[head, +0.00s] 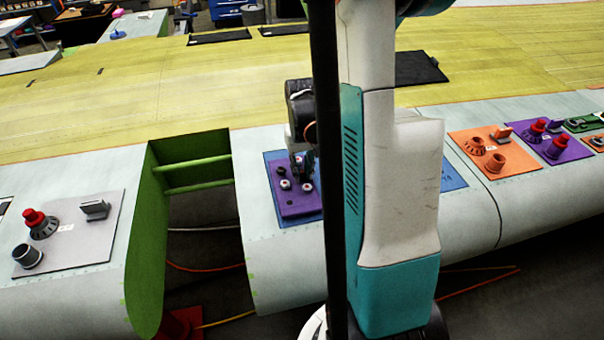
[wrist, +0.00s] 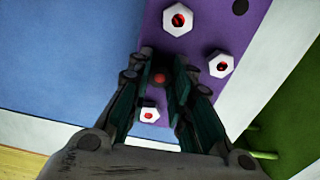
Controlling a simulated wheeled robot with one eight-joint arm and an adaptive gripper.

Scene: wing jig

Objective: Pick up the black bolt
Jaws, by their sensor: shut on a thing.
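The purple plate (head: 296,205) lies on the wing's edge and also fills the middle of the wrist view (wrist: 192,48). My gripper (head: 301,163) is over this plate in the head view. In the wrist view its fingers (wrist: 160,80) are closed around a small dark piece with a red centre, the black bolt (wrist: 159,78). The fingers hide most of the bolt, and I cannot tell whether it is clear of the plate. White hex nuts with red centres sit close by: one beyond the fingertips (wrist: 178,18), one to the right (wrist: 220,65), one between the fingers (wrist: 149,114).
A dark round spot (wrist: 240,6) shows at the plate's far end. A blue panel (wrist: 70,50) lies beside the plate. A green open bay (head: 185,160) is left of it. A grey plate (head: 70,235) with a red-topped part and an orange plate (head: 490,150) stand farther off.

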